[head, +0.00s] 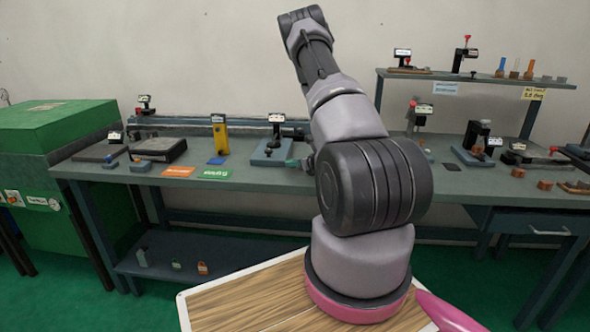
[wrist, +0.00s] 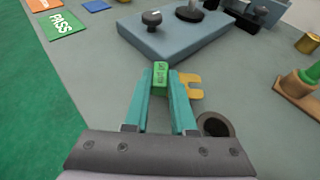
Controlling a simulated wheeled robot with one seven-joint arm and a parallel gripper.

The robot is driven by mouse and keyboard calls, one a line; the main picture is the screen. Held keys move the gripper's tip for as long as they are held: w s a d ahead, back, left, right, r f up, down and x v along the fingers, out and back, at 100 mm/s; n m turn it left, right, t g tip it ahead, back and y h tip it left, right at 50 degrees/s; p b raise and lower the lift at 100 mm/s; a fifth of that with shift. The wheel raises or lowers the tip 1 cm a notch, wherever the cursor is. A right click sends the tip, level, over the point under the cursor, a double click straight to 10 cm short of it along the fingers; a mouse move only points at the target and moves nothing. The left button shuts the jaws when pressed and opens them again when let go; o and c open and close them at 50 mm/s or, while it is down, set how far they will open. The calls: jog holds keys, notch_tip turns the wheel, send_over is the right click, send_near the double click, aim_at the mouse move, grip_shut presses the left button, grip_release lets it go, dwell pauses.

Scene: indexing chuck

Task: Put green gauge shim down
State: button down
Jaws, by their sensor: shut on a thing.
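A small green gauge shim (wrist: 160,76) is between the tips of my gripper (wrist: 161,88) in the wrist view. The teal fingers are closed on its sides. The shim is just in front of the near edge of a blue-grey fixture block (wrist: 150,42), over or on the grey bench top; I cannot tell whether it touches the bench. In the head view the fixture block (head: 268,156) stands mid-bench, and my arm hides most of the gripper and the shim.
A yellow C-shaped piece (wrist: 195,86) lies right of the fingers, beside a dark round cup or hole (wrist: 215,126). A wooden stand (wrist: 298,92) is at the right. A green PASS card (wrist: 62,25) and an orange card (wrist: 42,4) lie left. Bare bench lies left of the fingers.

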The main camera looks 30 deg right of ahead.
jog(key=shift+f, duration=1.05)
jog(key=shift+f, duration=0.1)
jog(key=c, duration=0.7)
grip_release()
jog(key=shift+c, duration=0.2)
